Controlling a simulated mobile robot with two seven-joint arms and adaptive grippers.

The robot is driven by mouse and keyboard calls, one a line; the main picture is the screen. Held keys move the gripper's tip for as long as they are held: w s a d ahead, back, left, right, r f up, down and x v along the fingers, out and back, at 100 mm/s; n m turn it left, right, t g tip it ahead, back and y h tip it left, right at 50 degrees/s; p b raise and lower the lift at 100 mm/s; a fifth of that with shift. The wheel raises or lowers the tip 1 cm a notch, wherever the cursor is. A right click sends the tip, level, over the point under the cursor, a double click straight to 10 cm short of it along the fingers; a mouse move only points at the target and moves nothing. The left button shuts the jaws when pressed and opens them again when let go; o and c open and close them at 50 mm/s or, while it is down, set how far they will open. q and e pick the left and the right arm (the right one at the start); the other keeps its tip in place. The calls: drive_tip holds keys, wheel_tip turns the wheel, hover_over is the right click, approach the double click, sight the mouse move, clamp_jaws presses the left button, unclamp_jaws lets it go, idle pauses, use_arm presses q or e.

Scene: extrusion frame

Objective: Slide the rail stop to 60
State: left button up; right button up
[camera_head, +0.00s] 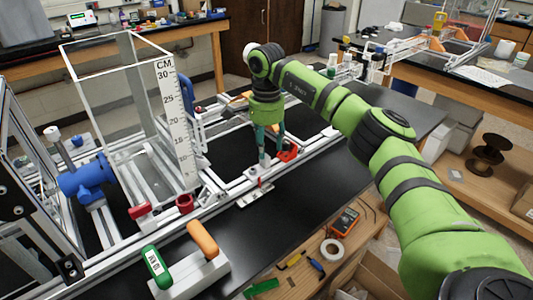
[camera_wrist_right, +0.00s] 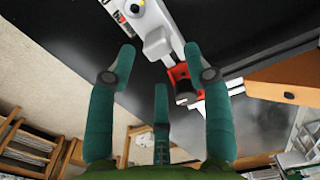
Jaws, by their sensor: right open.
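My right gripper (camera_head: 269,157) points down at the front rail in the head view, its teal fingers apart. It also shows in the wrist view (camera_wrist_right: 160,60), open with nothing between the fingers. A small pale block with a red mark, which looks like the rail stop (camera_head: 257,174), sits on the front rail just below the fingertips. The wrist view shows a white block with a round knob (camera_wrist_right: 157,42) beyond the fingertips. A pale plate (camera_head: 255,194) lies at the rail's front edge; its numbers are too small to read. My left gripper is not in view.
A red part (camera_head: 288,151) is on the frame close to the gripper's right. A clear tank (camera_head: 110,85) with a CM ruler (camera_head: 177,120) stands at left. A green handle (camera_head: 155,264) and an orange handle (camera_head: 202,238) stand in front. Black bench top (camera_head: 300,205) is clear nearby.

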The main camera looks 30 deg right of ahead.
sight(267, 155)
wheel_tip(267, 155, up, 8)
idle(0.6)
